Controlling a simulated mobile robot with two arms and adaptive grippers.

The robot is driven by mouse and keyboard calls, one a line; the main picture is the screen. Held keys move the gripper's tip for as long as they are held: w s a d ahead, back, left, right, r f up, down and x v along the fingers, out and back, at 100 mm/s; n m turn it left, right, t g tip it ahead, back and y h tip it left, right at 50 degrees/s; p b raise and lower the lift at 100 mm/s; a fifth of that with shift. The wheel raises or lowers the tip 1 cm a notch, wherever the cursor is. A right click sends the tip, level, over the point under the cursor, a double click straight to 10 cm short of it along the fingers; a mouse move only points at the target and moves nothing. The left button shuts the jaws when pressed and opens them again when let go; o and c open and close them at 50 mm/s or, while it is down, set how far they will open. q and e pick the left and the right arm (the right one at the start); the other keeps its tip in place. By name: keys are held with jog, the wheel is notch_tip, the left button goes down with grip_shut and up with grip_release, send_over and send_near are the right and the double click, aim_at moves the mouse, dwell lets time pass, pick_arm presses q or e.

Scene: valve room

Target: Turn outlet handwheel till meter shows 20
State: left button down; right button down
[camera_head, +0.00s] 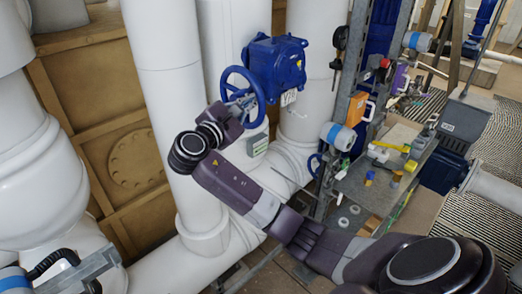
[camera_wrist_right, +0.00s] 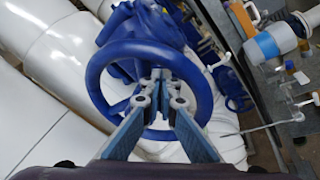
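A blue handwheel (camera_head: 242,97) sits on the left side of a blue valve housing (camera_head: 277,65) in the head view. In the right wrist view the handwheel (camera_wrist_right: 93,82) appears as a large ring around my fingers. My right gripper (camera_wrist_right: 160,78) reaches in at the wheel, its two fingertips close together near the hub; whether they touch or pinch a spoke is unclear. In the head view my right gripper (camera_head: 232,107) partly overlaps the wheel's lower side. A small box with a greenish display (camera_head: 257,145) is below the wheel; its reading is too small to tell.
Large white pipes (camera_head: 165,100) stand left of and behind the valve. A metal shelf (camera_head: 365,190) with small items, an orange box (camera_head: 357,108) and a blue-white device (camera_head: 338,136) is to the right. A brown panel (camera_head: 95,95) is at the left.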

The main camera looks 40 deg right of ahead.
jog(key=shift+r, duration=0.2)
jog(key=shift+w+a+r, duration=0.15)
jog(key=shift+w+r, duration=0.3)
jog(key=shift+r, duration=0.35)
jog(key=shift+w+r, duration=0.45)
jog(key=shift+w, duration=0.15)
